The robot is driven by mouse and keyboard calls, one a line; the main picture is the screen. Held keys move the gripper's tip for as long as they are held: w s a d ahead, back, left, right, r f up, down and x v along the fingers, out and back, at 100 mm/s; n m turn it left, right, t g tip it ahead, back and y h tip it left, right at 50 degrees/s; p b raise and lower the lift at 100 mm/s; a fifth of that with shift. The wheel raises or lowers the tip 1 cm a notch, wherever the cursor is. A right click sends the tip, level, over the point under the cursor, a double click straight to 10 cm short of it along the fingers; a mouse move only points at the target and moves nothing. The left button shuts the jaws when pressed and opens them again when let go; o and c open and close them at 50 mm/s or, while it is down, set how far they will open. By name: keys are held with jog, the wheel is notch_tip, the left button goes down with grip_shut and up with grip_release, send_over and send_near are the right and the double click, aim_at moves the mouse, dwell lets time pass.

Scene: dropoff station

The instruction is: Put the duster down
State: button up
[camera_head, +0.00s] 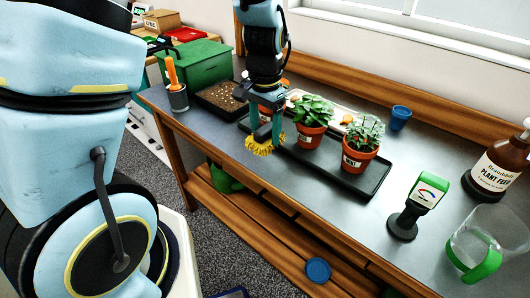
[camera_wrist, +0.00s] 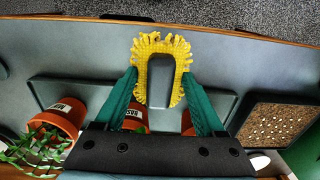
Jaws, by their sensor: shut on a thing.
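The duster (camera_head: 259,147) has yellow bristles and a dark grey body. My gripper (camera_head: 265,118) is shut on it. In the wrist view the duster (camera_wrist: 160,70) sits between the two green fingers of my gripper (camera_wrist: 160,98), bristles toward the bench's front edge. The head view shows it over the grey bench top (camera_head: 225,132), by the front edge of the black plant tray (camera_head: 373,192). I cannot tell whether the bristles touch the bench.
Potted plants (camera_head: 312,128) (camera_head: 358,160) stand in the tray. A seed tray (camera_head: 222,97), green box (camera_head: 192,66) and tool cup (camera_head: 177,97) are left. A green-and-black device (camera_head: 418,200), jug (camera_head: 480,245), brown bottle (camera_head: 500,165) and blue cup (camera_head: 399,118) are right. Bare bench lies before the tray.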

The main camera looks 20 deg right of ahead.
aim_at(265, 128)
jog(key=shift+f+p, duration=0.6)
jog(key=shift+f, duration=2.7)
jog(key=shift+f, duration=0.1)
jog(key=o, duration=1.2)
jog(key=shift+c, duration=0.2)
notch_tip(265, 128, up, 12)
jog(key=b, duration=0.2)
jog(key=shift+b, duration=0.4)
jog(key=w+a+n+t, duration=0.1)
jog(key=a+n, duration=1)
jog(key=a, duration=1.4)
jog(key=shift+w+a+r+t, duration=0.15)
jog(key=shift+w+r+t, duration=0.05)
jog(key=shift+r+t, duration=0.15)
